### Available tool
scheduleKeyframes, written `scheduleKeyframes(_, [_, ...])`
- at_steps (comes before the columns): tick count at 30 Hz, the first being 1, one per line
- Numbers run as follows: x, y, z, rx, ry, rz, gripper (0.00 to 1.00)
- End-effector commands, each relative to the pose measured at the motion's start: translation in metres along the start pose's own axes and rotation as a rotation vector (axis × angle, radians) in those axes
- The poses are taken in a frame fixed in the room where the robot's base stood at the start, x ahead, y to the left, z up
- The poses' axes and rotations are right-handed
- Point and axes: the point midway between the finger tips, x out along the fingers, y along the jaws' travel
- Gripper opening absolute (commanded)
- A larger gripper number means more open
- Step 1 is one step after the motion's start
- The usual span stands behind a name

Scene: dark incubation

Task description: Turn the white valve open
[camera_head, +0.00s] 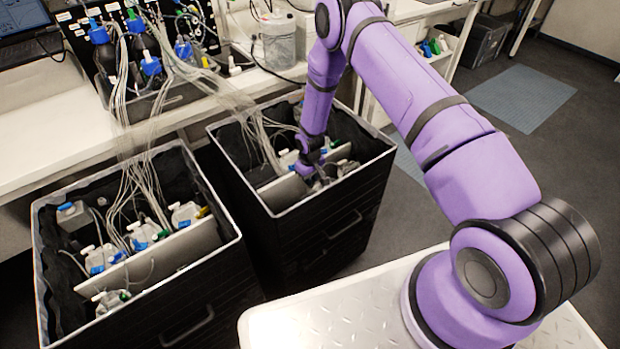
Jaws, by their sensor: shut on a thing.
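My gripper (318,178) reaches down into the right black bin (330,215), among the bottle tops and thin tubes. It is shut on a small part there, most likely the white valve. The fingers and the arm hide most of that part, so its turned position cannot be told. A white and blue bottle top (288,158) shows just left of my gripper. A pale panel (283,190) stands upright in the bin, left of the fingertips.
Thin tubes (150,125) run from both bins up to bottles on the white bench (30,165). The bin walls stand close around my gripper. Open floor (525,95) lies at the right.

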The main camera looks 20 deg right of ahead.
Motion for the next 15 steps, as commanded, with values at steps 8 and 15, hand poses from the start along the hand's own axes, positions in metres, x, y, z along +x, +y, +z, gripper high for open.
scheduleKeyframes(8, [-0.0003, -0.0002, -0.0004, -0.008, 0.001, 0.0, 0.0])
scheduleKeyframes(15, [-0.0003, 0.0, -0.0003, -0.007, 0.001, 0.0, 0.24])
